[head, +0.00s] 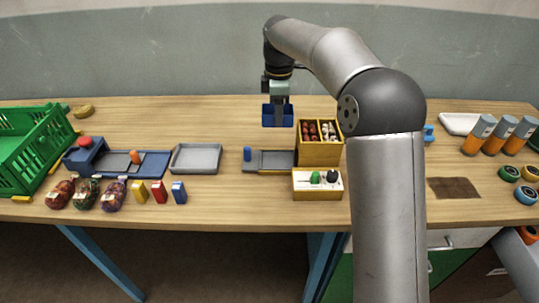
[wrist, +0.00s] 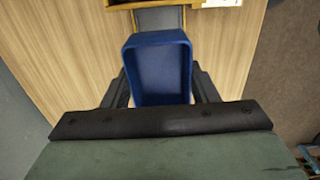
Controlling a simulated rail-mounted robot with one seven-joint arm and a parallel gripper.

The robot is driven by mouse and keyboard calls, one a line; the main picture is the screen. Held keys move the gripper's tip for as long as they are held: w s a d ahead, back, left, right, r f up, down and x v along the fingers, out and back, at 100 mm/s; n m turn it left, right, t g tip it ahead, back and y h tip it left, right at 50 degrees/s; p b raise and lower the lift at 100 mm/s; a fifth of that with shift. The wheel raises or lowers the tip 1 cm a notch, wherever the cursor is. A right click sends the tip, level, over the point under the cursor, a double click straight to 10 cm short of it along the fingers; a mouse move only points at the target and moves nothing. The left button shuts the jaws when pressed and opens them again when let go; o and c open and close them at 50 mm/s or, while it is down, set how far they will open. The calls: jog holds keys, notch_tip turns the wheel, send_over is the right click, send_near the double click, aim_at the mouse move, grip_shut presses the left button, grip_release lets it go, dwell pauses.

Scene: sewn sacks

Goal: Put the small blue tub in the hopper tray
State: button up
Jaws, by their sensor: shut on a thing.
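The small blue tub (head: 278,116) hangs in the air above the table, held by my gripper (head: 278,97). In the wrist view the tub (wrist: 158,60) sits between the two dark fingers of my gripper (wrist: 161,90), open side visible and empty inside. My gripper is shut on it. A shallow empty grey tray (head: 195,158) lies on the table, left of and nearer than the tub. I cannot tell for sure which tray is the hopper tray.
A grey slide with a blue peg (head: 247,154) lies just in front of the tub. A wooden box of red and white items (head: 319,152) stands right of it. A blue unit with a red ball (head: 85,152) and a green crate (head: 35,150) are left. The back middle table is clear.

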aim_at(277, 160)
notch_tip(277, 160, down, 15)
jog(key=shift+r+p, duration=0.15)
jog(key=shift+p, duration=0.3)
jog(key=shift+f, duration=0.2)
jog(key=o, duration=0.9)
jog(key=shift+o, duration=0.2)
